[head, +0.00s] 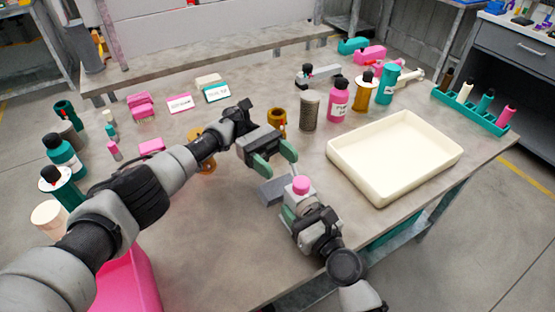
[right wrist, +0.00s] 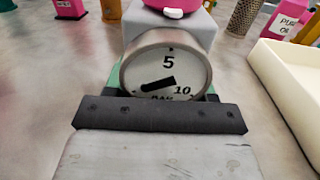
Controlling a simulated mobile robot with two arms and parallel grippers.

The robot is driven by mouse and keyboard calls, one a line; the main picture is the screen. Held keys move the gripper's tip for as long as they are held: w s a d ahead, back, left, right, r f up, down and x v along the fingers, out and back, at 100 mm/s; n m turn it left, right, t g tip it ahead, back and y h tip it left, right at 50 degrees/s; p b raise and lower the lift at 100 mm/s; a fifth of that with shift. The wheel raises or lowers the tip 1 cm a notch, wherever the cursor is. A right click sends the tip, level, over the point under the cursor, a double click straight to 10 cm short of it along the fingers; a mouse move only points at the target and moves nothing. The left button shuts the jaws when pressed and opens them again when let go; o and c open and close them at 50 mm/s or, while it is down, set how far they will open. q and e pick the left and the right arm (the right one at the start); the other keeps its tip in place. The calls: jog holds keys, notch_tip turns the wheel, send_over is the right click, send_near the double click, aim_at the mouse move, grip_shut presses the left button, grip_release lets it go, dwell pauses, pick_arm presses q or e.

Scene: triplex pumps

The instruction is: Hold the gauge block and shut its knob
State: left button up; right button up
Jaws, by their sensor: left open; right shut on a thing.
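The gauge block is a grey block (head: 271,191) with a pink knob (head: 301,184) on top, on the table near its front edge. In the right wrist view its round dial (right wrist: 166,76), marked 5 and 10, faces the camera. The grey body (right wrist: 172,28) and part of the knob (right wrist: 172,12) show behind the dial. My right gripper (head: 298,208) is shut on the block, its green fingers on either side, partly hidden. My left gripper (head: 276,157) is open and empty, just behind and left of the knob, apart from it.
A cream tray (head: 345,159) stands to the right. Behind the left gripper are a brass cup (head: 277,118), a mesh cylinder (head: 309,112) and a pink bottle (head: 338,102). A teal rack (head: 460,107) stands at the far right. Bottles and pink parts crowd the left side.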

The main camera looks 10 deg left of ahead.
dwell(0.3)
jog(key=o, duration=1.3)
